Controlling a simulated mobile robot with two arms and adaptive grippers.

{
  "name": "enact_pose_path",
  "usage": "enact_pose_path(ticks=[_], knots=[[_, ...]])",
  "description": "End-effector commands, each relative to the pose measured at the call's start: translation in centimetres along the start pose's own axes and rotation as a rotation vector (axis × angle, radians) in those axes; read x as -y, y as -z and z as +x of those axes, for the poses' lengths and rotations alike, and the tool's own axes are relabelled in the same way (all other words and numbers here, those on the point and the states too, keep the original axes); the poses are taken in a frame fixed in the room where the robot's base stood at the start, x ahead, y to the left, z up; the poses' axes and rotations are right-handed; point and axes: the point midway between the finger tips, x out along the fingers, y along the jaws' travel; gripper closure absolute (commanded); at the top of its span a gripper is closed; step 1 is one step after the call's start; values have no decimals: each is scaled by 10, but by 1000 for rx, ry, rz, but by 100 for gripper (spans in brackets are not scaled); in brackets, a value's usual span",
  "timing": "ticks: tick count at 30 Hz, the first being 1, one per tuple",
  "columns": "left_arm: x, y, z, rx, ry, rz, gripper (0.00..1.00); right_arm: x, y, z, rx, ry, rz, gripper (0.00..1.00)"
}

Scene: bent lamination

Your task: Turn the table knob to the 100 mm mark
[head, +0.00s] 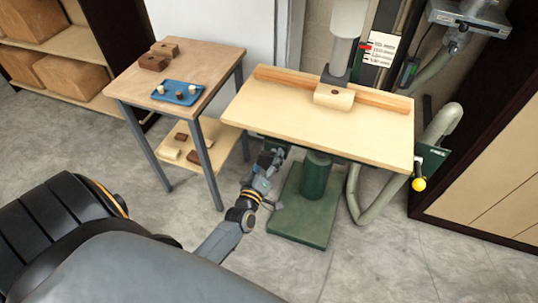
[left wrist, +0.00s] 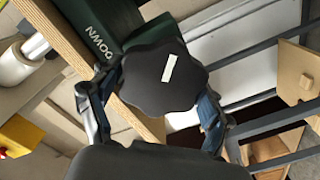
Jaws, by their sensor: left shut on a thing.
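The table knob (left wrist: 162,78) is black and lobed with a white line on its face, seen in the left wrist view. My left gripper (head: 272,158) is under the left front edge of the machine table (head: 300,108), with its two fingers on either side of the knob and shut on it. In the head view the knob is hidden by the gripper and the table edge. A white scale plate (head: 382,50) with a red pointer (head: 366,47) is on the column behind the table; its marks are too small to read. My right gripper is not in view.
A wooden side table (head: 205,68) with a blue tray (head: 180,92) and brown blocks (head: 153,62) stands to the left. The green machine base (head: 303,205) is below the table. A yellow-knobbed crank (head: 419,184) is at the right. A grey hose (head: 370,213) hangs nearby.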

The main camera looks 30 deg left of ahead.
Motion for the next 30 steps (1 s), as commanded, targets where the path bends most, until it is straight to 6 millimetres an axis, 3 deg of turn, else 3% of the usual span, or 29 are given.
enact_pose_path(ticks=[1,24,25,27,30], knots=[[-12,9,5,-23,-22,23,53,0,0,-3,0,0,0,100],[-12,5,4,-19,-23,121,53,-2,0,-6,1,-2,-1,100],[-13,5,4,-19,-23,121,18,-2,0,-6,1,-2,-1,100],[-12,5,4,-18,-23,120,3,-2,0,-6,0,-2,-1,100],[-11,4,4,-15,-20,120,0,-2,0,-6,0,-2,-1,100]])
